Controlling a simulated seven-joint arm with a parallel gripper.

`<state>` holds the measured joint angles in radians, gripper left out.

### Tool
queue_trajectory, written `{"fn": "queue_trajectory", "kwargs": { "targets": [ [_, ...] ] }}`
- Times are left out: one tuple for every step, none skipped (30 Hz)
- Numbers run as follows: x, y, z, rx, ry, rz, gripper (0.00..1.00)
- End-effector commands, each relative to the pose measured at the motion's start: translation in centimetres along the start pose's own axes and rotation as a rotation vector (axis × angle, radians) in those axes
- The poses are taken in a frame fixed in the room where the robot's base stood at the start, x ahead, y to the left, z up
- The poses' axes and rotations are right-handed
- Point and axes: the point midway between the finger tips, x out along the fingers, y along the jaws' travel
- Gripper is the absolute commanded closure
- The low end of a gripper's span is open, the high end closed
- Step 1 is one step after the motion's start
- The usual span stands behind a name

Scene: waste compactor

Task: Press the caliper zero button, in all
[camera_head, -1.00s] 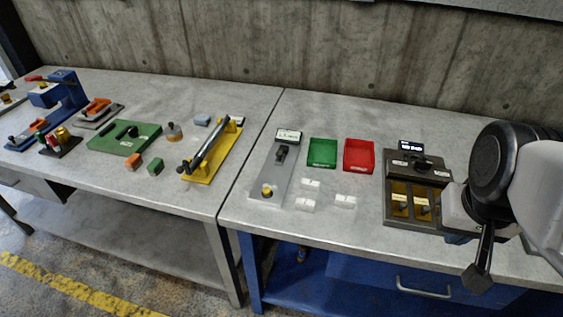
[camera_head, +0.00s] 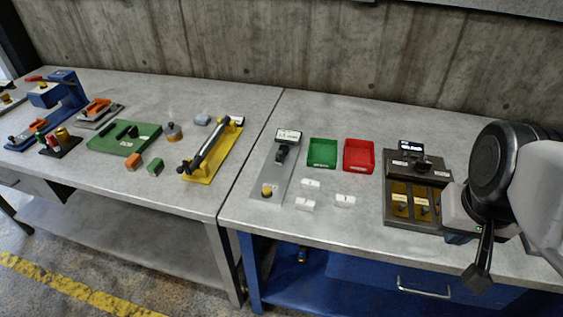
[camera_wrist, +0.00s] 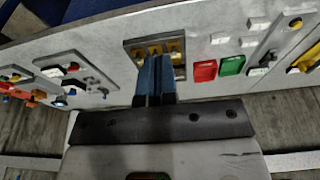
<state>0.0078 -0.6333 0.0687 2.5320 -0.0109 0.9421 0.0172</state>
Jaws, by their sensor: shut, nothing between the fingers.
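A grey plate (camera_head: 280,178) with a small lit display (camera_head: 288,135), a black slider part and a yellow round button (camera_head: 267,190) stands left of the bins; it looks like the caliper. It also shows at the right of the wrist view. I cannot make out a label for zero on it. My gripper (camera_wrist: 155,80) has its blue fingers shut together and empty in the wrist view, in front of a dark station (camera_head: 415,190). In the head view my arm mostly hides the gripper at the right, well away from the caliper. The gap between fingertips and station cannot be judged.
The dark station has a small display and yellow slots. A green bin (camera_head: 322,153) and a red bin (camera_head: 358,156) stand between it and the caliper. Several white blocks (camera_head: 345,201) lie in front. The left table holds a yellow fixture (camera_head: 212,155) and a green plate (camera_head: 124,140).

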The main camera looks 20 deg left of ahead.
Motion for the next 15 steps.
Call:
{"fn": "queue_trajectory", "kwargs": {
  "targets": [
    [0.0,0.0,0.0,-0.002,0.000,0.001,1.00],
    [0.0,0.0,-0.1,-0.004,-0.001,0.001,1.00],
    [0.1,-0.1,-0.1,-0.008,-0.002,0.003,1.00],
    [0.1,-0.1,-0.2,-0.013,-0.002,0.005,1.00],
    [0.1,-0.1,-0.3,-0.018,-0.003,0.007,1.00],
    [0.1,-0.2,-0.5,-0.027,-0.005,0.011,1.00],
    [0.2,-0.2,-0.6,-0.036,-0.006,0.014,1.00],
    [0.2,-0.3,-0.7,-0.046,-0.007,0.018,1.00],
    [0.3,-0.4,-1.0,-0.060,-0.010,0.023,1.00],
    [0.4,-0.5,-1.1,-0.072,-0.012,0.028,1.00],
    [0.5,-0.6,-1.4,-0.087,-0.015,0.034,1.00],
    [0.6,-0.7,-1.7,-0.108,-0.019,0.041,1.00],
    [0.8,-0.8,-1.9,-0.125,-0.021,0.048,1.00],
    [0.8,-1.0,-2.2,-0.143,-0.024,0.055,1.00],
    [0.9,-1.2,-2.6,-0.169,-0.027,0.065,1.00]
  ]
}}
